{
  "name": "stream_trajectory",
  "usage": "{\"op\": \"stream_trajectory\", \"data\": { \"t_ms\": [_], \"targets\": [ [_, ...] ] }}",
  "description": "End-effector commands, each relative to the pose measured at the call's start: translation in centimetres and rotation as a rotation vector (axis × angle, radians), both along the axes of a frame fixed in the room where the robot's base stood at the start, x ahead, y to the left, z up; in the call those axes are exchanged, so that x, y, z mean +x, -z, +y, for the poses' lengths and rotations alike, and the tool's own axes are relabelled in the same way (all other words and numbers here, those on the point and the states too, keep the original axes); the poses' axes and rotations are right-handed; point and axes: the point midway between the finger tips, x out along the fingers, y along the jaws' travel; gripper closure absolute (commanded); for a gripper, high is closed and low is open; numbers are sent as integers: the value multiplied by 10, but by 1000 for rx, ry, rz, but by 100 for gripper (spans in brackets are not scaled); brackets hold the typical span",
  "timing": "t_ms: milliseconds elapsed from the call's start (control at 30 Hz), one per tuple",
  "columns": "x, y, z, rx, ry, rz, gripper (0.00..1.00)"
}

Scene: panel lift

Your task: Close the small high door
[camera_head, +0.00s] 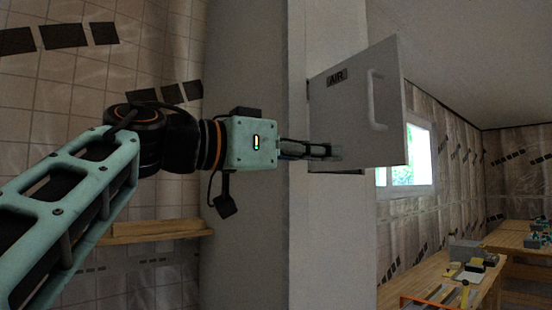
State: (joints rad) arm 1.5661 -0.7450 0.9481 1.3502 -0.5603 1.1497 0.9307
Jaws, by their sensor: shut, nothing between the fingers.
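The small high door (357,112) is a light grey panel labelled "AIR" with a pale bar handle. It stands open, swung out from the pale column (298,215). My gripper (338,152) is shut and empty. Its fingertips are at the lower left part of the door, near the hinge side, and overlap it in this view. I cannot tell whether they touch the door. The opening behind the door is mostly hidden by the door and my gripper.
A wooden shelf (155,231) is on the tiled wall at the left. A bright window (412,160) is behind the door. A wooden workbench (425,279) with several small objects stands at the lower right. Open air lies right of the door.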

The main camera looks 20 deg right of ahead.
Motion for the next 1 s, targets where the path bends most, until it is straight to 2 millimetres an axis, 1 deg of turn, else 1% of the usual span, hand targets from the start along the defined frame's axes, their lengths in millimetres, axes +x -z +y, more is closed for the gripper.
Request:
{"op": "stream_trajectory", "data": {
  "t_ms": [167, 400, 600, 700, 800, 1000],
  "targets": [
    [4, 1, -27, 6, 3, 1, 100],
    [14, 1, -79, 6, 3, 2, 100],
    [21, 0, -114, 4, 1, 1, 100],
    [23, 0, -125, 4, 0, 2, 100],
    [25, 0, -131, 3, -2, 2, 100],
    [26, 0, -134, 2, -3, 1, 100]
  ]
}}
